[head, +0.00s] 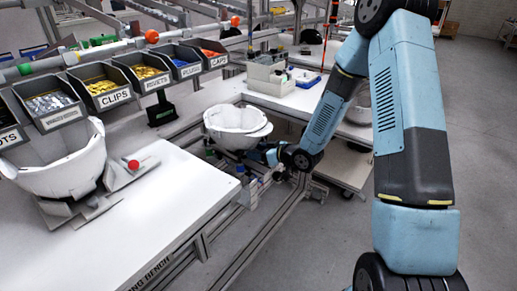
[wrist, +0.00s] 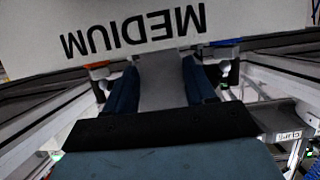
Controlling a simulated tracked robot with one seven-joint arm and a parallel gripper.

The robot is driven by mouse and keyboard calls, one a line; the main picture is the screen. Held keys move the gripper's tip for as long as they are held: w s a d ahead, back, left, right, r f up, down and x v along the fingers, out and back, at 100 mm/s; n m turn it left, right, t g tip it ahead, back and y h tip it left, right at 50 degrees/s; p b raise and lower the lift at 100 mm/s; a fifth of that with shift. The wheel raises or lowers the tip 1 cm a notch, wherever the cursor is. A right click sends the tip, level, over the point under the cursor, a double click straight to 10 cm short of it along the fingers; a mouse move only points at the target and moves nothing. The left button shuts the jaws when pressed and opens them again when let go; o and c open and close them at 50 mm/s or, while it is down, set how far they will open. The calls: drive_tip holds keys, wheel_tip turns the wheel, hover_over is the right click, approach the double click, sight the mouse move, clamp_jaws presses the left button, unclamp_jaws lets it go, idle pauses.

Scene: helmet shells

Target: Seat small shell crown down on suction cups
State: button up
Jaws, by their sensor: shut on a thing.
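A white helmet shell (head: 236,139) is crown down with its open side up, over the gap past the front bench. My gripper (head: 268,155) is at its lower right side. In the wrist view my gripper (wrist: 162,88) has its two blue fingers closed on a grey tab (wrist: 160,78) below a pale surface (wrist: 165,18) marked MEDIUM, upside down. No SMALL marking shows. Small blue parts (head: 241,169) show below the shell; I cannot tell whether they are suction cups or whether the shell touches them.
A second white shell (head: 65,172) sits crown down on a grey stand on the white bench (head: 165,195) at left. Labelled part bins (head: 103,88) line the bench's back. Metal frame rails (head: 262,225) run below the held shell.

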drive_tip(key=shift+f, duration=0.2)
drive_tip(key=o, duration=1.4)
drive_tip(key=v, duration=1.3)
drive_tip(key=shift+s+d, duration=0.2)
drive_tip(key=shift+d, duration=0.15)
